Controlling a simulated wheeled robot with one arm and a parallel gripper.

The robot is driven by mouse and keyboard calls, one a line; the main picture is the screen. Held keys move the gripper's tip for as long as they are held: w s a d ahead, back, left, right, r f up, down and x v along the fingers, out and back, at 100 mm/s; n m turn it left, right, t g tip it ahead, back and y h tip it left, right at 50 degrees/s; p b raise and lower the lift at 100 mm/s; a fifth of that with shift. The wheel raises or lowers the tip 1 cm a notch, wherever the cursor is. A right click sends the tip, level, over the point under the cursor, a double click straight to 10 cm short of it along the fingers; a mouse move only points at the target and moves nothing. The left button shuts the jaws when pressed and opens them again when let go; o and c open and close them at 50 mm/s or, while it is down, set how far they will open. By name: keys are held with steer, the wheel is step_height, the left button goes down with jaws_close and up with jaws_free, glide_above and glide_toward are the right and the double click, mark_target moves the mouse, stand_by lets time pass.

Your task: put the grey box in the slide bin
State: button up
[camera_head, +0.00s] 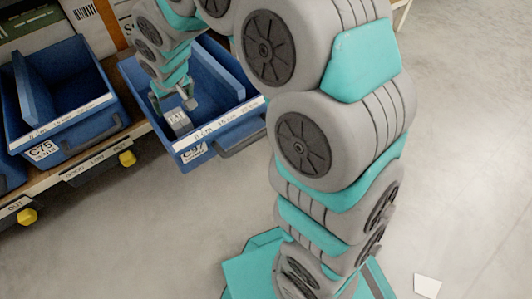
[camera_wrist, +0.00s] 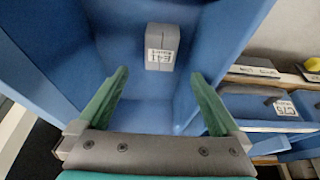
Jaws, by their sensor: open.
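The small grey box (camera_head: 179,122) lies inside a blue bin (camera_head: 226,120) that juts out from the shelf, near its front wall. The bin's label reads about C97. In the wrist view the grey box (camera_wrist: 162,47) shows a white label reading about E41, on the blue bin floor. My gripper (camera_head: 175,103) is inside the same bin, just above and behind the box. In the wrist view my gripper (camera_wrist: 160,73) has its two green fingers spread wide, with the box beyond the tips and nothing between them. I cannot tell which bin is the slide bin.
Another blue bin (camera_head: 62,136), labelled C75, sits on the shelf to the left, with an upright blue divider in it. Yellow knobs (camera_head: 127,158) stick out below the shelf edge. The grey floor to the right is open, apart from a white paper scrap (camera_head: 427,286).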

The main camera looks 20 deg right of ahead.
steer(key=s+d+r+m+g+h, duration=0.1)
steer(key=s+d+r, duration=0.1)
steer(key=s+d, duration=0.5)
steer(key=s+d+r+m+g+h, duration=0.1)
steer(key=s+d+r+g, duration=0.15)
steer(key=s+d, duration=0.5)
steer(key=s+d+g, duration=0.1)
steer(key=s, duration=1)
steer(key=s+d+r+m+g, duration=0.1)
steer(key=s+d, duration=0.1)
steer(key=s, duration=0.8)
steer(key=shift+s+r+y, duration=0.3)
steer(key=shift+s+y, duration=0.05)
steer(key=shift+y, duration=0.05)
steer(key=shift+g, duration=0.25)
steer(key=shift+c, duration=0.2)
